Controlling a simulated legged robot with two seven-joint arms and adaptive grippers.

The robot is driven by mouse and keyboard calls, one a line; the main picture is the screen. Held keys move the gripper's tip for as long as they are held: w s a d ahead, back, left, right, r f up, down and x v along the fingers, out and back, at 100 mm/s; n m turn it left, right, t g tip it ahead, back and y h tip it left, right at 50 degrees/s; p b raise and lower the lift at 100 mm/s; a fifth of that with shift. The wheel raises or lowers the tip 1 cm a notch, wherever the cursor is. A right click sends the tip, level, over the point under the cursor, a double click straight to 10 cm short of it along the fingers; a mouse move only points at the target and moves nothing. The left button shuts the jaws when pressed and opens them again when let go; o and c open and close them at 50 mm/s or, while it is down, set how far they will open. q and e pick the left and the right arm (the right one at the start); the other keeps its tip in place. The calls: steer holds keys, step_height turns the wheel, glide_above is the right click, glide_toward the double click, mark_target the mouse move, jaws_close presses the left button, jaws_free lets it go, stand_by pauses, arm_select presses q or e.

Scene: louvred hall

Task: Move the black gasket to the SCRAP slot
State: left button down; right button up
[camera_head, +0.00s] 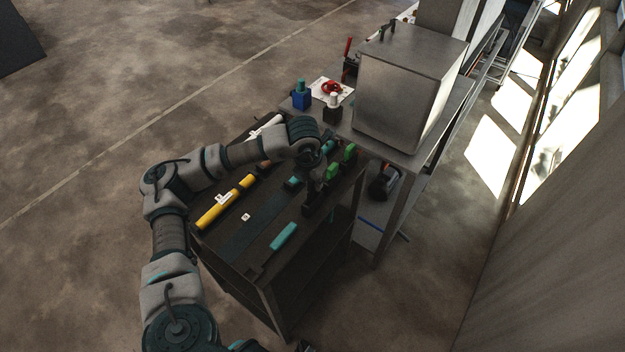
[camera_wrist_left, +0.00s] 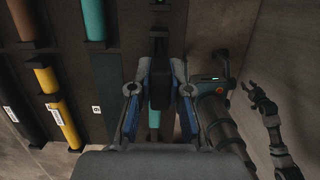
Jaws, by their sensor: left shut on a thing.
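My left gripper (camera_head: 312,181) is over the right part of the dark bench top in the head view. In the left wrist view the left gripper (camera_wrist_left: 159,112) has its two blue-grey fingers on either side of a dark upright piece, which looks like the black gasket (camera_wrist_left: 159,88). It is shut on this piece. In the head view the arm and gripper hide most of it. A small white label (camera_head: 246,217) lies on the bench top; its lettering is too small to read, so I cannot tell the SCRAP slot. My right gripper (camera_wrist_left: 252,91) shows small in the left wrist view, its fingers apart.
The dark bench (camera_head: 235,245) carries yellow pieces (camera_head: 222,205), a teal piece (camera_head: 284,236) and green pieces (camera_head: 349,152). A grey table behind holds a large metal box (camera_head: 400,95), a blue bottle (camera_head: 301,98) and a dark bottle (camera_head: 332,112). Open floor lies left.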

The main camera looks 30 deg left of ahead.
arm_select(q)
steer(key=shift+r, duration=0.1)
arm_select(e)
steer(key=shift+f, duration=0.1)
arm_select(q)
steer(key=shift+s+b+x, duration=0.2)
steer(key=shift+b+x, duration=0.55)
steer(key=shift+x, duration=0.35)
steer(key=shift+s+b+x, duration=0.25)
steer(key=shift+b+x, duration=0.5)
steer(key=shift+x, duration=0.3)
arm_select(e)
steer(key=f, duration=0.1)
steer(key=s+f, duration=0.1)
steer(key=f, duration=0.1)
arm_select(q)
steer(key=c, duration=1)
jaws_free()
steer(key=shift+c, duration=0.2)
arm_select(e)
steer(key=shift+r, duration=0.1)
